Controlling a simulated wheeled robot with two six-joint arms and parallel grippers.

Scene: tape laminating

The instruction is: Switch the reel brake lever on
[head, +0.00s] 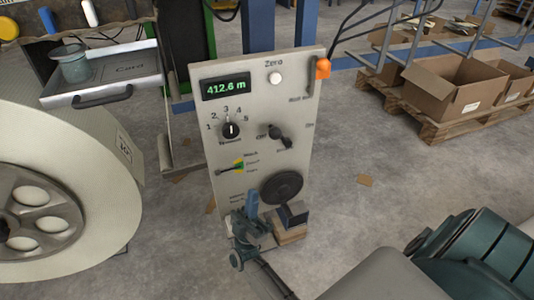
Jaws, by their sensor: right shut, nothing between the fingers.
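The upright control panel (243,101) stands in the middle of the head view. A short black lever (281,137) sits right of the numbered dial, between a label reading OFF at its left and one that looks like ON at its right. Its knob leans up and left, towards OFF. The small print under it is too blurred to read. No gripper touches this lever. My right gripper is shut and empty; its fingertips are hard to make out in this view. My left gripper is not in view.
The panel also carries a green display (226,87), a white button (275,78), a numbered dial (231,130), an orange handle (322,68) and a black round part (282,187). A large reel (110,190) stands left. Cardboard boxes (455,88) lie on a pallet behind.

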